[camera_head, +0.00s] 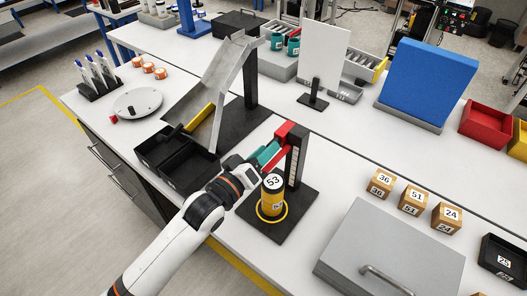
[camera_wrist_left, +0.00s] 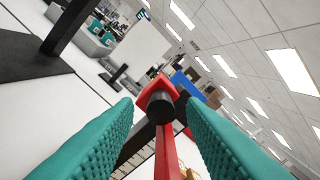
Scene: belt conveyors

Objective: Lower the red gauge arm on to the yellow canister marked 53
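The red gauge arm (camera_head: 283,133) is joined to a black post (camera_head: 298,160) with a pale scale. It stands raised, above and apart from the canister. The yellow canister marked 53 (camera_head: 271,204) stands upright inside a yellow ring on the black base plate (camera_head: 302,205), with a white numbered top. My left gripper (camera_head: 268,153) is at the red arm, above the canister. In the left wrist view, its teal fingers (camera_wrist_left: 160,118) are apart, with the red arm (camera_wrist_left: 167,150) between them and gaps at the sides. My right gripper is not in view.
Black bins (camera_head: 178,160) and a metal chute (camera_head: 222,85) stand left of the gauge. A grey panel with a handle (camera_head: 390,255) is at the front right. Boxes marked 36 (camera_head: 381,183), 51 (camera_head: 414,199) and 24 (camera_head: 447,218) stand right of the gauge.

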